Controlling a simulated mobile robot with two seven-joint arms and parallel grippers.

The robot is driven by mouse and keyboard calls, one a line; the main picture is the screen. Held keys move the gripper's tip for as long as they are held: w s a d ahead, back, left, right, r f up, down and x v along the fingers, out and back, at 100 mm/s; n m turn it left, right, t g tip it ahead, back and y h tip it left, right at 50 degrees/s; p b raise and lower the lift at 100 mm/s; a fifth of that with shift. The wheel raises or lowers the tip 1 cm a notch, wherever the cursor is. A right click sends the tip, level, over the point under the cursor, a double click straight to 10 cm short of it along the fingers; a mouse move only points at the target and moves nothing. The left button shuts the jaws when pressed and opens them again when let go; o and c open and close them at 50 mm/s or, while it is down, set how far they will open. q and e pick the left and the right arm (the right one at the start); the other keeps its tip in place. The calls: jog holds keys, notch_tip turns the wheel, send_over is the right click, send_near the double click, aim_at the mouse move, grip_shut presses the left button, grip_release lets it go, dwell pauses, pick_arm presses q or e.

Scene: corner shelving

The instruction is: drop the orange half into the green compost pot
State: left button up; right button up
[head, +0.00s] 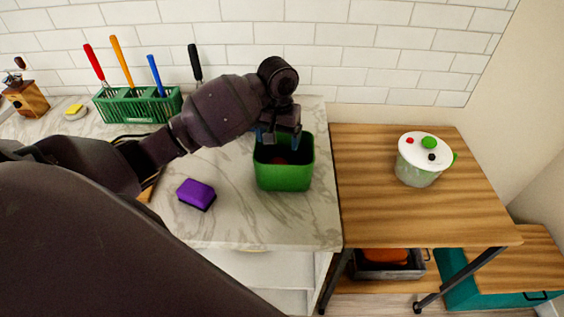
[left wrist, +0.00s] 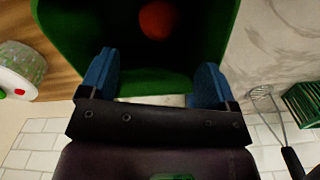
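The green compost pot (head: 284,177) is a square, open-topped container near the right end of the marble counter. Its green wall also shows in the left wrist view (left wrist: 70,40). The round, reddish-orange orange half (left wrist: 157,20) lies inside the pot's dark interior; in the head view only a small reddish patch of it (head: 279,160) shows. My left gripper (head: 279,140) is at the pot's mouth, pointing down. Its blue fingers (left wrist: 157,78) stand wide apart with nothing between them. My right gripper is not in view.
A purple sponge (head: 196,194) lies left of the pot. A green utensil rack (head: 140,106) stands by the tiled wall. A whisk (left wrist: 265,100) shows in the wrist view. A white-lidded pot (head: 420,165) stands on the wooden table (head: 375,210) at right, which has free room.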

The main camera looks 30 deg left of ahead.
pick_arm(q)
jog(key=shift+o, duration=0.6)
jog(key=shift+r, duration=0.3)
notch_tip(320, 180, up, 10)
jog(key=p, duration=0.1)
jog(key=shift+r, duration=0.15)
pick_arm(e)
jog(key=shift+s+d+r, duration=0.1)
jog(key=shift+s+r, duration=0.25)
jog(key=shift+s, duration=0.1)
